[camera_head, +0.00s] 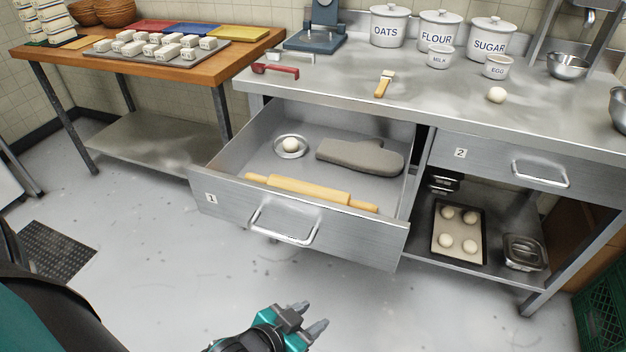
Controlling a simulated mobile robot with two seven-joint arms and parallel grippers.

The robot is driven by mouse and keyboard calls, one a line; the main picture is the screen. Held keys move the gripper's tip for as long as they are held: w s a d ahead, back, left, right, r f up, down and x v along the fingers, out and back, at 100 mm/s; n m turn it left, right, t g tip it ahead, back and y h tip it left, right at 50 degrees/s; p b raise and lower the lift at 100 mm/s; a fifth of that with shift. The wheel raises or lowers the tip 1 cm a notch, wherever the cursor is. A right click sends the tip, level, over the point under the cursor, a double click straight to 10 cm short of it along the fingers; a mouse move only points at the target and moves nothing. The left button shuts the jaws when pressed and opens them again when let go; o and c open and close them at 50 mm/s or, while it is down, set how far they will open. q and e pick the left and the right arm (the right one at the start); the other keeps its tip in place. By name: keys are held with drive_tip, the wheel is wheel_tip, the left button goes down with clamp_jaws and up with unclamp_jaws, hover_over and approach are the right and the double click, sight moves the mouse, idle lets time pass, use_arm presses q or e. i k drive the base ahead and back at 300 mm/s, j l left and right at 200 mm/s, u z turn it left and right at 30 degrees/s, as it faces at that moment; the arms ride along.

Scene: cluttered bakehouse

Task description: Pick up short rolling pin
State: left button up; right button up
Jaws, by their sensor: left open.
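A light wooden rolling pin (310,191) lies in the open drawer marked 1 (222,207), along the inside of its front wall. Its two handles point left and right, and the right end lies lower in the picture. My left gripper (311,317) is at the bottom of the view, in front of the drawer and below its handle (283,236). Its two fingers are apart with nothing between them. The gripper is well apart from the rolling pin. My right gripper is not in view.
Drawer 2 (500,165) is shut. A brush (384,84) and red-handled tool (275,71) lie on the steel counter (340,85). The floor before the drawer is clear.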

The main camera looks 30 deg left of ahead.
sight(280, 182)
drive_tip(key=i+l+u, duration=0.1)
drive_tip(key=u, duration=0.25)
drive_tip(key=l+u, duration=0.1)
drive_tip(key=u, duration=0.3)
drive_tip(key=i+l+u, duration=0.1)
drive_tip(key=u, duration=0.25)
drive_tip(key=l+u, duration=0.5)
drive_tip(key=l, duration=0.45)
drive_tip(key=i, duration=0.05)
